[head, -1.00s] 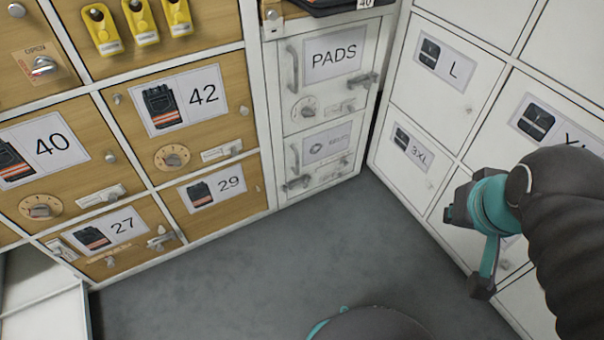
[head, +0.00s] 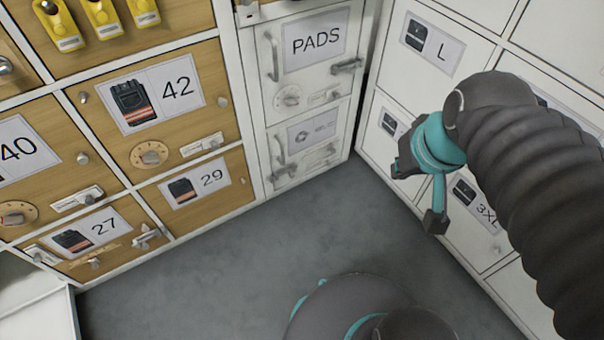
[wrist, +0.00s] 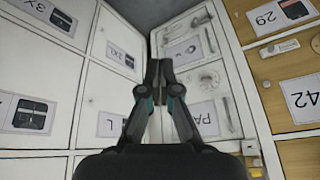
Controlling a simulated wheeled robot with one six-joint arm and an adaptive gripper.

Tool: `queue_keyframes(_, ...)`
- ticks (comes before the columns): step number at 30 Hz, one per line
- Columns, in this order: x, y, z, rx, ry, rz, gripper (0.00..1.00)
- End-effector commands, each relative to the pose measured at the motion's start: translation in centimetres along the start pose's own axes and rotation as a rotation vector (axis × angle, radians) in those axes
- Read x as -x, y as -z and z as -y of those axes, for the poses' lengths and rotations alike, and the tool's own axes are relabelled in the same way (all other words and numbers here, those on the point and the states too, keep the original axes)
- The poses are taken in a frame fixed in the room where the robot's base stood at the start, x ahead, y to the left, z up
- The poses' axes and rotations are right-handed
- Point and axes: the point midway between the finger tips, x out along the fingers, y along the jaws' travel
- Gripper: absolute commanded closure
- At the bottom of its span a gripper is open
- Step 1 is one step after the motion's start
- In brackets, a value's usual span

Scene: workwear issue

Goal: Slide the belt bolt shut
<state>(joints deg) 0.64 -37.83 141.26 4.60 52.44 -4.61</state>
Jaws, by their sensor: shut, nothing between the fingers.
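The belt door looks to be the lower white door (head: 312,131) under the PADS door; its label has a round icon and small text I cannot read clearly. It also shows upside down in the wrist view (wrist: 185,52). Metal bolt hardware (head: 287,172) sits low on that door, with a handle at its left edge; I cannot tell how far the bolt is drawn. My gripper (head: 402,163) is shut and empty, in front of the right-hand white lockers, to the right of the belt door and apart from it. In the wrist view its fingertips (wrist: 158,76) overlap the white doors.
The PADS door (head: 317,40) has its own handle, dial and side latch. Wooden lockers 42 (head: 165,95) and 29 (head: 197,186) stand to the left. White size lockers, including L (head: 433,45), form the right wall. The grey floor (head: 230,250) between is clear.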

Motion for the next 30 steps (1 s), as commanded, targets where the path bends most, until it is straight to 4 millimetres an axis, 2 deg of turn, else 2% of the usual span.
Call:
queue_keyframes(9,-6.8,3.9,3.2,0.037,0.239,0.199,1.0)
queue_keyframes(17,-13.3,7.5,5.4,0.035,0.463,0.288,1.0)
queue_keyframes(23,-19.1,10.2,6.5,0.01,0.632,0.307,1.0)
queue_keyframes(30,-27.3,12.8,6.9,-0.046,0.814,0.273,1.0)
